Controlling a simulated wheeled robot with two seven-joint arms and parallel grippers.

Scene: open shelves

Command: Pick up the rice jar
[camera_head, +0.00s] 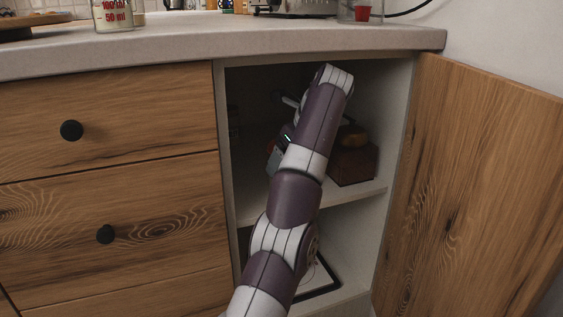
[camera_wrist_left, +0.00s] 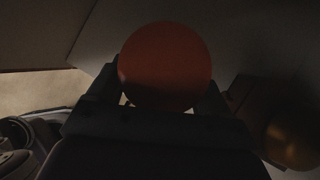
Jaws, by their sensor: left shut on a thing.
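In the left wrist view, a round reddish-orange top, seemingly the rice jar's lid (camera_wrist_left: 165,62), sits between the fingers of my left gripper (camera_wrist_left: 162,92). The gripper is shut on it. The jar's body is hidden below the lid and behind the gripper, so its contents and whether it touches the shelf cannot be told. In the head view my left arm reaches into the open cabinet above the middle shelf and hides the jar. My right gripper is not in view.
A dark wooden box with a rounded top (camera_head: 352,158) stands on the cabinet shelf (camera_head: 350,196), right of my arm; its brass dome (camera_wrist_left: 290,145) shows close by in the wrist view. The open door (camera_head: 470,190) bounds the right, drawers (camera_head: 110,115) the left, the countertop (camera_head: 200,48) above.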

